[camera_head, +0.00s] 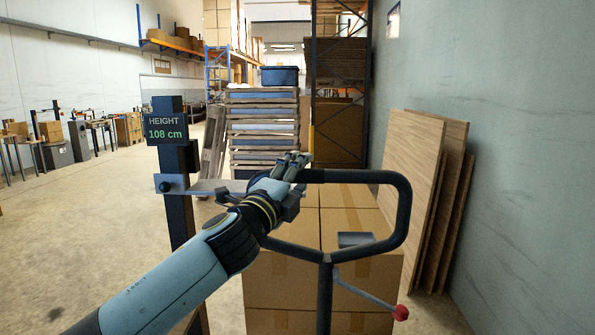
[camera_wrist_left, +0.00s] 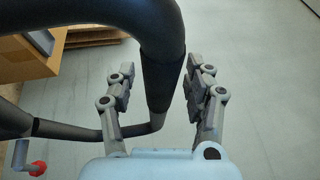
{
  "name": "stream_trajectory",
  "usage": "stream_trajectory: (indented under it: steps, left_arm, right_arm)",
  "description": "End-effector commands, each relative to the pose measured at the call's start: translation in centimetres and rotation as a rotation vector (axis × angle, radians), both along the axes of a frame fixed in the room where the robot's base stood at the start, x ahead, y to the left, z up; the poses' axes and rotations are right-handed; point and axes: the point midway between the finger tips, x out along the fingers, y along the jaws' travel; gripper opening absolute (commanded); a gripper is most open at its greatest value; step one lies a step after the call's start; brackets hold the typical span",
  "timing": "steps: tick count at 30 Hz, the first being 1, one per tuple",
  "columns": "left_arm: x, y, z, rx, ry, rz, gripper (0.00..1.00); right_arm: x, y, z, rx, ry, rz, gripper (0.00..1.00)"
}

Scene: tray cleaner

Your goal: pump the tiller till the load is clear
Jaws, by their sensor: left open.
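The tiller (camera_head: 380,177) is a black loop handle in front of me, with its stem running down. A lever with a red knob (camera_head: 400,312) sits on the stem; the knob also shows in the left wrist view (camera_wrist_left: 38,168). My left gripper (camera_head: 292,162) is at the upper left corner of the loop. In the left wrist view its fingers (camera_wrist_left: 160,70) stand open on either side of the black bar (camera_wrist_left: 160,48). The load is a stack of cardboard boxes (camera_head: 350,272) behind the tiller. My right gripper is not in view.
A dark post on the left carries a display (camera_head: 170,128) reading "HEIGHT 108 cm". A flat grey bar (camera_head: 208,186) reaches right from the post. Stacked pallets (camera_head: 262,125) stand behind the boxes. Wooden boards (camera_head: 420,185) lean on the right wall.

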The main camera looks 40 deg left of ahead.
Motion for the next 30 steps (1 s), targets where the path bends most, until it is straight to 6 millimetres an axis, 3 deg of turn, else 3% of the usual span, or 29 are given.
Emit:
stream_trajectory:
  steps: [8, 19, 30]
  left_arm:
    - [0.09, 0.02, -0.06, 0.000, 0.001, 0.000, 0.50]
    - [0.07, 0.04, -0.09, 0.000, 0.002, 0.000, 0.01]
    - [0.05, 0.04, -0.20, 0.000, 0.002, 0.001, 0.00]
  right_arm:
    - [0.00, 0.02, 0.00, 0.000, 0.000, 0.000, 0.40]
    - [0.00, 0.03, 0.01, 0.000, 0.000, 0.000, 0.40]
    - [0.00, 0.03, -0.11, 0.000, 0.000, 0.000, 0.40]
